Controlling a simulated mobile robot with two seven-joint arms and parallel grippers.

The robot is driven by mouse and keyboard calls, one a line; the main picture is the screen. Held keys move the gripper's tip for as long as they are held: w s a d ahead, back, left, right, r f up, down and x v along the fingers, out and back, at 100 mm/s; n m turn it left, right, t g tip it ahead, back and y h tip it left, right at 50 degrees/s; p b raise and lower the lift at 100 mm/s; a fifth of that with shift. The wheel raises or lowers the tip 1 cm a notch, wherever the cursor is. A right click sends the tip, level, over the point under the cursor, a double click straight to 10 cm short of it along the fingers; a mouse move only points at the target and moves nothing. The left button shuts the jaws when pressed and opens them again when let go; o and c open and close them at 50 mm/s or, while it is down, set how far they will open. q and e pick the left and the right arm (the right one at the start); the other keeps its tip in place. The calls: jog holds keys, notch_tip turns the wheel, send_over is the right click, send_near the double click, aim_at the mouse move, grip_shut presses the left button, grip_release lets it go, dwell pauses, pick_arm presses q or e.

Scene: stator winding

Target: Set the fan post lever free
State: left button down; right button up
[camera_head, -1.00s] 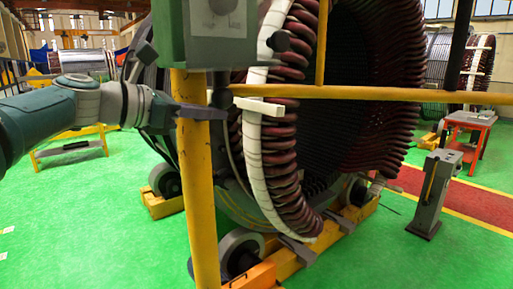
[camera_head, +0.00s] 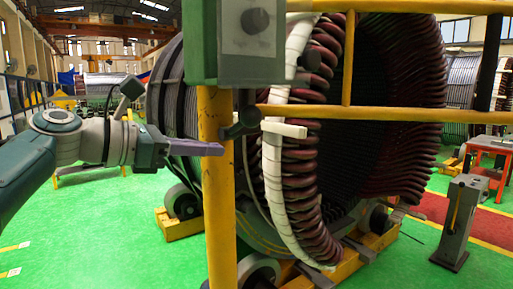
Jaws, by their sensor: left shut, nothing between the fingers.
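A green control box (camera_head: 236,60) with a dark knob sits on a yellow post (camera_head: 219,215). A dark lever (camera_head: 246,115) hangs under the box, with a rounded end beside the post; I cannot tell if it is the fan post lever. A grey pedestal (camera_head: 457,220) at the right carries a thin yellow lever (camera_head: 455,205). My left gripper (camera_head: 221,149) is shut and empty. My right gripper is out of view.
A large stator (camera_head: 395,120) with dark red coils and a white-wrapped ring stands behind the post on yellow supports with rollers. Yellow rails (camera_head: 400,113) run across to the right. A red cart (camera_head: 489,150) stands far right. Green floor is open at the left.

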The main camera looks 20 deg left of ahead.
pick_arm(q)
jog(key=shift+b+v, duration=0.4)
jog(key=shift+v, duration=1.2)
